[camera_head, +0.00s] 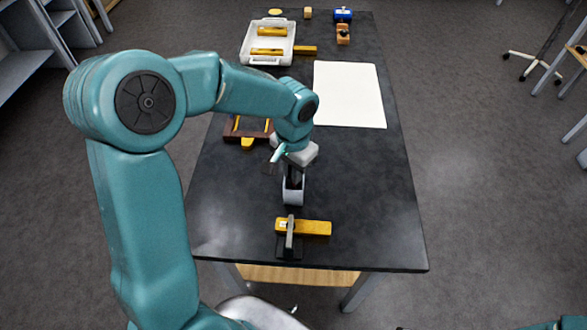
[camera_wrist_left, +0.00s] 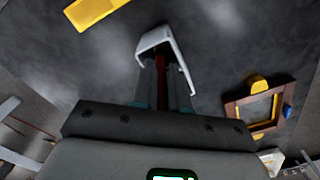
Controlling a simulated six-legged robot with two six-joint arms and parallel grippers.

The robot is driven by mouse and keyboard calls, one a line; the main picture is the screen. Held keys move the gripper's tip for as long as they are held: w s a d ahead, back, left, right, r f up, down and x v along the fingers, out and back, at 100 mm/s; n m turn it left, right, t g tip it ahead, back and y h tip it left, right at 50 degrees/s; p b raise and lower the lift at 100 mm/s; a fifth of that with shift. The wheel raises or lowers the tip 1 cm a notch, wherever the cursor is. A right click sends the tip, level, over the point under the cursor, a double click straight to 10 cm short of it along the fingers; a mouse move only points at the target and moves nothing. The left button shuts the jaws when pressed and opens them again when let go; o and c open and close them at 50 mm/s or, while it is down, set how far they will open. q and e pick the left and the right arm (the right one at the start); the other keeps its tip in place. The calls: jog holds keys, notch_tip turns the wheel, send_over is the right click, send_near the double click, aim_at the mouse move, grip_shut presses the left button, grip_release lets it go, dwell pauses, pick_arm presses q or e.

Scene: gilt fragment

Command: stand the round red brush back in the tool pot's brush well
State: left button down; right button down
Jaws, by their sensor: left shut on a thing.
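The tool pot (camera_head: 293,198) stands on the dark table as a small white-walled container, and its white rim (camera_wrist_left: 153,40) shows at the top centre of the wrist view. My left gripper (camera_head: 293,182) points down at the pot, with its fingertips at or inside the pot's mouth. In the wrist view, the left fingers (camera_wrist_left: 166,75) are closed around the dark red round brush (camera_wrist_left: 161,64). Most of the brush is hidden by the fingers and the pot, so I cannot tell whether it touches the pot's floor. My right gripper is out of view.
A yellow block (camera_head: 315,228) lies by a dark stand in front of the pot. A wooden frame (camera_head: 234,128) lies behind left. A white sheet (camera_head: 349,95) and a white tray (camera_head: 245,48) with yellow tools are farther back. The table right of the pot is clear.

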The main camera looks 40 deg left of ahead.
pick_arm(q)
jog(key=shift+w+f, duration=0.1)
jog(key=shift+f, duration=0.1)
jog(key=c, duration=1.1)
grip_release()
jog(key=shift+c, duration=0.2)
jog(key=shift+r, duration=0.1)
notch_tip(320, 180, up, 12)
jog(key=shift+f, duration=0.2)
jog(key=shift+r, duration=0.35)
